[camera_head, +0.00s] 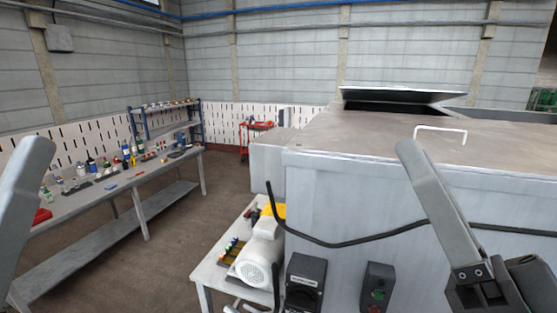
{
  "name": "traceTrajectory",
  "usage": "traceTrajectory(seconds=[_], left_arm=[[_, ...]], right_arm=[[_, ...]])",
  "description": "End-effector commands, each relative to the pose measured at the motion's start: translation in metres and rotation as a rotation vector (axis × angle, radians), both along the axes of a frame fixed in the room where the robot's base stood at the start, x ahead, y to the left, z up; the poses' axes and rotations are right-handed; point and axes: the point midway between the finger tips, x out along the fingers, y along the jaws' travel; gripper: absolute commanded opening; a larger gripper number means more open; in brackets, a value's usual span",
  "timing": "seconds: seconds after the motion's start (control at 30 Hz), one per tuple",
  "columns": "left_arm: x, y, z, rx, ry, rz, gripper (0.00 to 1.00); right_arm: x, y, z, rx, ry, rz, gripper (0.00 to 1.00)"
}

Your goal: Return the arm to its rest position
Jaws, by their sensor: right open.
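My right gripper (437,210) is at the lower right, in front of the large grey machine housing (335,205). One long grey finger shows, pointing up and to the left from a dark bolted mount. The other finger is not clearly seen. It is open, and nothing shows held by it. At the left edge a grey part of my left arm (22,200) rises in front of the workbench. It is cut off by the frame, and I cannot tell the state of the left gripper.
A long workbench (130,190) with bottles and tools stands left. A small table (205,275) bears a white motor (258,255). A black cable (350,243) crosses the housing's front, above a switch box (377,285). Brown floor between the tables is clear.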

Motion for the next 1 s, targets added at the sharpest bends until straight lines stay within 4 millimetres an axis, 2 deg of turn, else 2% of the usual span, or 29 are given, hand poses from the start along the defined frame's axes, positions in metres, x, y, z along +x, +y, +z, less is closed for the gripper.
traceTrajectory(seconds=[0.03, 0.1, 0.17, 0.23, 0.27, 0.3, 0.47, 0.6, 0.7, 0.83, 1.0], left_arm=[[0.0, 0.0, 0.0, 0.0, 0.0, 0.0, 0.5], [0.0, 0.0, 0.0, 0.0, 0.0, 0.0, 0.5], [0.0, 0.0, 0.0, 0.0, 0.0, 0.0, 0.5], [0.0, 0.0, 0.0, 0.0, 0.0, 0.0, 0.5], [0.0, 0.0, 0.009, 0.0, 0.002, 0.0, 0.5], [0.001, 0.0, 0.034, 0.0, 0.003, 0.0, 0.5], [0.0, 0.0, 0.091, 0.0, -0.001, 0.0, 0.5], [0.0, 0.0, 0.15, 0.0, 0.0, 0.0, 0.5], [0.0, 0.0, 0.187, 0.0, -0.001, 0.0, 0.5], [0.0, 0.0, 0.209, 0.0, 0.0, 0.0, 0.5], [0.0, 0.0, 0.209, 0.0, 0.0, 0.0, 0.5]], right_arm=[[-0.024, -0.008, 0.016, -0.052, -0.073, -0.103, 0.5], [-0.054, -0.025, 0.029, -0.138, -0.156, -0.301, 0.5], [-0.073, -0.042, 0.033, -0.23, -0.189, -0.506, 0.5], [-0.063, -0.05, 0.025, -0.354, -0.155, -0.659, 0.5], [-0.062, -0.05, 0.035, -0.387, -0.162, -0.686, 0.5], [-0.063, -0.049, 0.06, -0.379, -0.163, -0.677, 0.5], [-0.062, -0.049, 0.116, -0.377, -0.162, -0.673, 0.5], [-0.062, -0.049, 0.175, -0.376, -0.161, -0.672, 0.5], [-0.062, -0.049, 0.212, -0.376, -0.161, -0.672, 0.5], [-0.061, -0.049, 0.234, -0.376, -0.16, -0.671, 0.5], [-0.061, -0.049, 0.234, -0.376, -0.16, -0.671, 0.5]])
